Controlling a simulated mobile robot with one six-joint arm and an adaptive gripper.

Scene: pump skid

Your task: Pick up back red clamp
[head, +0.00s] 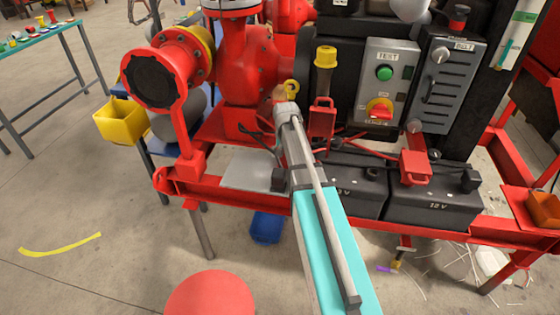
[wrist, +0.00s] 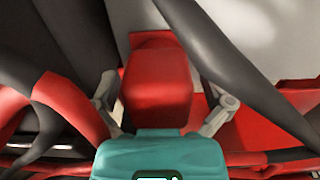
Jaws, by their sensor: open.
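In the wrist view a red clamp (wrist: 157,82) fills the space between the two grey fingers of my gripper (wrist: 164,95). The fingers are open, one on each side of the red block, with no clear grip on it. In the head view one red clamp (head: 321,120) stands at the back, behind the batteries and just right of my arm's far end. A second red clamp (head: 415,167) sits nearer, on the right battery. My arm hides the fingers in the head view.
Two black batteries (head: 432,207) sit on the red skid frame (head: 235,197). Black and red cables run close around the fingers. A control box (head: 386,82) stands behind, a red pump (head: 243,65) at left. A yellow bin (head: 121,121) hangs at the left.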

